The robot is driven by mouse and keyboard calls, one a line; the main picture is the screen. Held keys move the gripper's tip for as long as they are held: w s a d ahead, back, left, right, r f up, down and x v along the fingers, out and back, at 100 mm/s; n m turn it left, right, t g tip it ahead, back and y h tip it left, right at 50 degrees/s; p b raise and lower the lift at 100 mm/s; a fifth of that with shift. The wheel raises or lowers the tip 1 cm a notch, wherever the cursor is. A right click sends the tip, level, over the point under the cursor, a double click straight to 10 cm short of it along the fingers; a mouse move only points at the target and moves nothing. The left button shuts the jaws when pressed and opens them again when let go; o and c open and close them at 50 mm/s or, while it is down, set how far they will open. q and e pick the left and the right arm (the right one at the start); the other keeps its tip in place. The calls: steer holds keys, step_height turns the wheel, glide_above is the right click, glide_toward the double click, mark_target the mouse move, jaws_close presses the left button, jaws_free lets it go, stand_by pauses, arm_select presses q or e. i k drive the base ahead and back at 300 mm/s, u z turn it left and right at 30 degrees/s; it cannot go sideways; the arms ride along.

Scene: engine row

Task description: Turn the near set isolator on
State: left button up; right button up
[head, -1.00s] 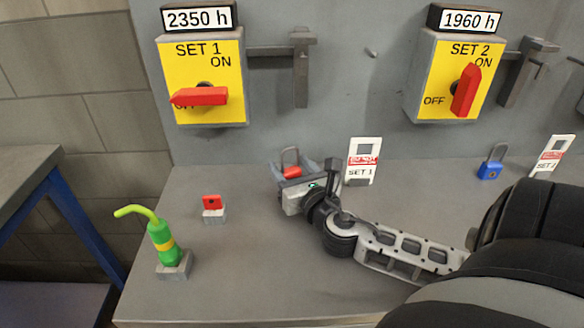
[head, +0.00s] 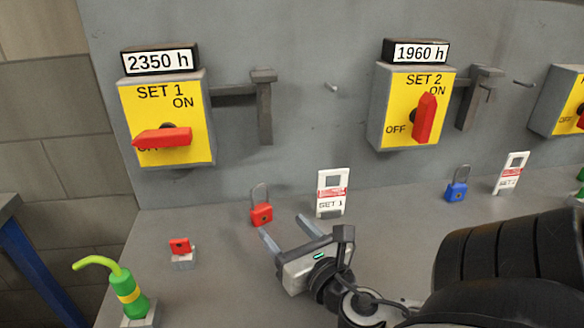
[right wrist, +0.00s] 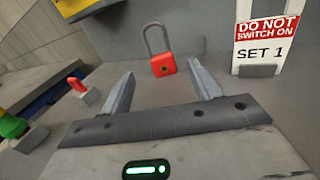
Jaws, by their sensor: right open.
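The SET 1 isolator (head: 166,124) is a yellow box on the grey wall at the left of the head view. Its red handle (head: 163,138) lies sideways across the OFF label. The SET 2 isolator (head: 408,108) has its red handle turned up toward ON. My right gripper (head: 285,228) is open and empty, low over the bench. The red padlock (head: 261,213) stands on the bench beyond its fingers, apart from them, and shows ahead between the fingertips in the right wrist view (right wrist: 163,66). The SET 1 tag (head: 331,194) stands right of the padlock. My left gripper is out of view.
A small red piece on a grey block (head: 182,254) and a green bottle with a bent spout (head: 127,292) stand at the left of the bench. A blue padlock (head: 456,184) and SET 2 tag (head: 511,173) stand at the right. Grey brackets (head: 263,107) jut from the wall.

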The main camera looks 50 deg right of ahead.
mark_target(167, 135)
steer(key=k, duration=1)
